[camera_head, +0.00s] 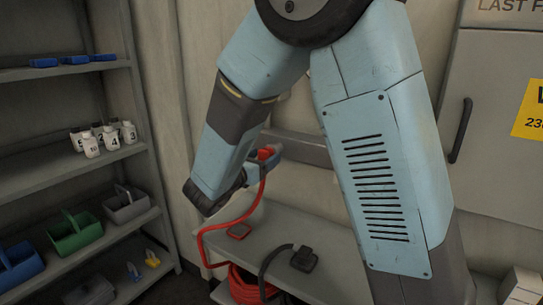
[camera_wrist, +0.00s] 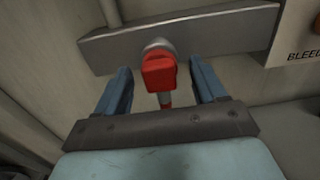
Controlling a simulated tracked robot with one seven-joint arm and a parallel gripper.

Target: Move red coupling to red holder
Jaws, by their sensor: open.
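The red coupling (camera_wrist: 160,72) sits on a round grey fitting on the wall rail, between the two blue fingers of my gripper (camera_wrist: 159,70) in the wrist view. The fingers are open, with a visible gap on each side of it. In the head view the red coupling (camera_head: 267,153) shows at the rail beside my gripper (camera_head: 264,162), with a red hose hanging from it.
The grey bench (camera_head: 275,227) also bears a black piece (camera_head: 304,258) with a black hose. A coiled red hose (camera_head: 248,286) lies beneath. Shelves on the left hold white bottles (camera_head: 91,146) and a green caddy (camera_head: 75,233). A cabinet (camera_head: 495,140) stands right.

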